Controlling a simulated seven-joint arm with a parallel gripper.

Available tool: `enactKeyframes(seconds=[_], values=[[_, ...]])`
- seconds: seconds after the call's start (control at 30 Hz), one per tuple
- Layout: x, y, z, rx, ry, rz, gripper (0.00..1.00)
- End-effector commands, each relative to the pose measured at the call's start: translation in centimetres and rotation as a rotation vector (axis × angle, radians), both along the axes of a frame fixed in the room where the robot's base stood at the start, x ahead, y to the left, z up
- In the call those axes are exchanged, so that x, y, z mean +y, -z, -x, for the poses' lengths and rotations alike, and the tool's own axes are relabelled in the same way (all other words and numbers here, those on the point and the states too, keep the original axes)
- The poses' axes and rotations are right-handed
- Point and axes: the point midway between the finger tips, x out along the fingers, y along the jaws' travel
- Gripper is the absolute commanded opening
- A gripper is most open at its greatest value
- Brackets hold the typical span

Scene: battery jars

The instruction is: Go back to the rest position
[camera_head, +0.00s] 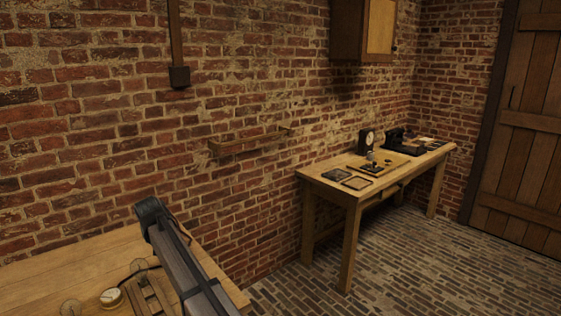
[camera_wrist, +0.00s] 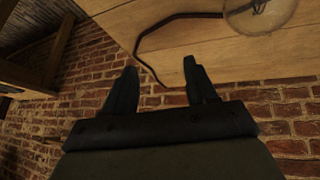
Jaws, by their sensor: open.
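My gripper (camera_wrist: 160,63) shows in the wrist view with its two dark fingers spread apart and nothing between them. Beyond the fingertips is a wooden tabletop (camera_wrist: 110,12), seen tilted, with a dark cable (camera_wrist: 150,68) across it. A round glass jar (camera_wrist: 262,12) is cut off by the top edge, apart from the fingers. In the head view my dark arm rises over the near wooden table (camera_head: 60,262) at lower left. I cannot make out the gripper's fingers there.
A round dial (camera_head: 111,297), glass jars (camera_head: 137,265) and a wooden rack (camera_head: 152,298) are on the near table, beside my arm. A wall shelf (camera_head: 245,145) and a far bench (camera_head: 325,187) with instruments stand along the brick wall. The brick floor (camera_head: 420,265) is clear.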

Motion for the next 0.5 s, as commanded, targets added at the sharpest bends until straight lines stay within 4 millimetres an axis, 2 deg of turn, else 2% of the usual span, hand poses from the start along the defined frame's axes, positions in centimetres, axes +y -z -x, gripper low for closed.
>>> enactKeyframes(seconds=[0.03, 0.1, 0.27, 0.4, 0.5], values=[[-2.8, 1.3, -2.0, -0.003, 0.030, 0.012, 0.57], [-6.2, 2.8, -4.2, -0.005, 0.065, 0.030, 0.57], [-14.1, 7.2, -8.1, 0.007, 0.136, 0.078, 0.57], [-20.8, 12.4, -9.3, 0.050, 0.184, 0.129, 0.57], [-25.1, 16.7, -8.8, 0.100, 0.208, 0.162, 0.57]])
